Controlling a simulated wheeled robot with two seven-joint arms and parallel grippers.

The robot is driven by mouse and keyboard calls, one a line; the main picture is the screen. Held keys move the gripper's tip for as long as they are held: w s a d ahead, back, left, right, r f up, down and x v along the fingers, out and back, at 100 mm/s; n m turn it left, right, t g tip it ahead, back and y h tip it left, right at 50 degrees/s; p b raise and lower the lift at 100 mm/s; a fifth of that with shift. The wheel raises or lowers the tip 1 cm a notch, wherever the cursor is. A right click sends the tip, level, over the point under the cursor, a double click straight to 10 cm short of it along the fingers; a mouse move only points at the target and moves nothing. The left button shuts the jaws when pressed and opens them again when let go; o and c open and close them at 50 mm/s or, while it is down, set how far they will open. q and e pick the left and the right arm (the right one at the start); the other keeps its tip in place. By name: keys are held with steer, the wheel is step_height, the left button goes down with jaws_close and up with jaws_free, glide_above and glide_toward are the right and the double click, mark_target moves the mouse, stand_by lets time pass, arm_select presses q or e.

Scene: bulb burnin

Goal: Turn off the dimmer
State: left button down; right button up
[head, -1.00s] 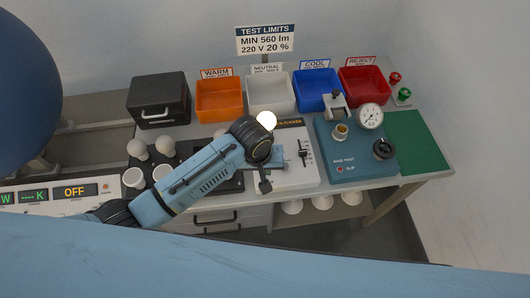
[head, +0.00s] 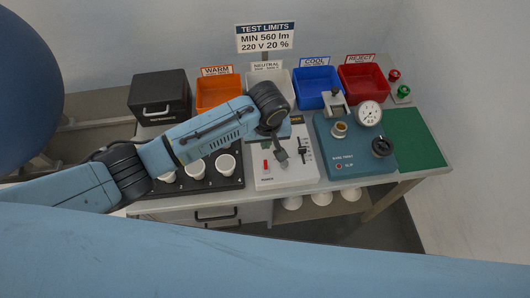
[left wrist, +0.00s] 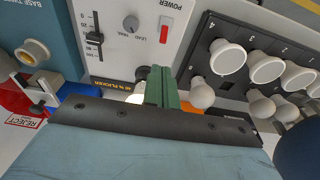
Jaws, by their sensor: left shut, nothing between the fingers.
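The white control box (head: 270,183) stands on the bench. It bears a red power switch (head: 265,167) and a black slider (head: 302,150). In the left wrist view the slider (left wrist: 95,39) sits left of a round knob (left wrist: 131,23), and the red switch (left wrist: 163,30) is to the right. My left gripper (head: 281,153) is shut and empty over the box, between switch and slider in the picture. Its green fingers (left wrist: 160,86) show pressed together in the wrist view. Contact with the box cannot be told. A lit bulb (left wrist: 139,96) glows partly behind the fingers. My right gripper is not in view.
A blue tester (head: 345,165) with a gauge stands right of the box. A black rack (head: 225,182) with white cups is to the left. Coloured bins, such as the orange one (head: 215,92), line the back. A green mat (head: 415,140) is clear.

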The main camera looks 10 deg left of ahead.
mark_target(265, 154)
arm_select(q)
steer(key=f, duration=0.3)
steer(key=w+f, duration=0.1)
steer(key=f, duration=0.1)
steer(key=f+b, duration=0.1)
steer(key=f, duration=0.2)
steer(key=shift+w+a+f, duration=0.15)
steer(key=shift+f, duration=0.15)
